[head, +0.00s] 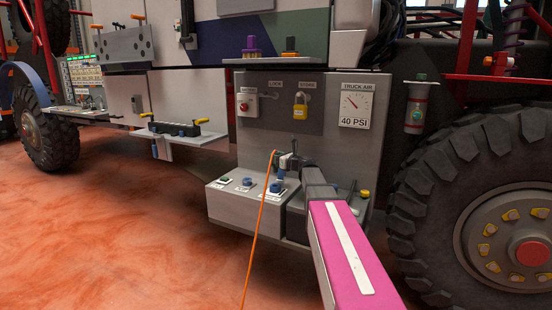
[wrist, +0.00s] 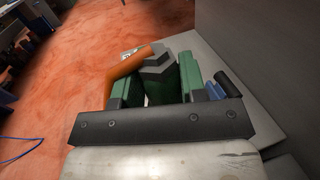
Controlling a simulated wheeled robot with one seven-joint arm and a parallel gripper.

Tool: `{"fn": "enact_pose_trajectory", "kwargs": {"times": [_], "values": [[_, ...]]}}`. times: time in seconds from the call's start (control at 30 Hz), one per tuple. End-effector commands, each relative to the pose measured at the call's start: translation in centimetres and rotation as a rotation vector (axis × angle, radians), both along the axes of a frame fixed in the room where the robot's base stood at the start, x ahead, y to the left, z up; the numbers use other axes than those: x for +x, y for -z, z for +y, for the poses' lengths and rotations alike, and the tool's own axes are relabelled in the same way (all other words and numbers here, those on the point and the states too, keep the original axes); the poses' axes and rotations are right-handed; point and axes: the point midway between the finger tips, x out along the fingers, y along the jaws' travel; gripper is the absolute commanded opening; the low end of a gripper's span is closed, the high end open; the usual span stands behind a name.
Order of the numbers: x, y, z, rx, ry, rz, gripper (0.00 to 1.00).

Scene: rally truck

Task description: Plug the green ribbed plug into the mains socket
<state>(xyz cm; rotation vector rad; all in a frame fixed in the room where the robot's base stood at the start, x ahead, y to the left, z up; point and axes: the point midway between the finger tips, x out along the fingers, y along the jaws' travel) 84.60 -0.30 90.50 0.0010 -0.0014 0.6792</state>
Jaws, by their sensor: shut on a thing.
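My gripper (head: 287,162), at the end of my pink arm, is above the right part of a grey socket ledge (head: 228,205). In the wrist view its fingers (wrist: 158,85) are shut on the dark green plug (wrist: 163,88), with a grey piece at its cable end and an orange cable (wrist: 122,76) leading left. The ledge has a green-topped fitting (head: 225,178), a blue fitting (head: 247,182) and a larger blue fitting (head: 277,188) just below my gripper. Their labels are too small to read, so I cannot tell which is the mains socket. The plug's lower end is hidden.
Behind the ledge is an upright grey panel with a red switch (head: 247,105), a yellow padlock (head: 300,106) and an air gauge (head: 355,105). A large tyre (head: 420,190) stands at the right. The orange cable hangs to the floor. Open reddish floor (head: 110,230) lies at the left.

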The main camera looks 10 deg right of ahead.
Motion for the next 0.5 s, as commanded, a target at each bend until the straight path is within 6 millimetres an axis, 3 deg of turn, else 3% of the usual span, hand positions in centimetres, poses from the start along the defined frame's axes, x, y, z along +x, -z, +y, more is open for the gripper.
{"fn": "enact_pose_trajectory", "kwargs": {"times": [0.5], "values": [[0.0,4.1,0.0,0.0,-0.001,0.0,0.14]]}}
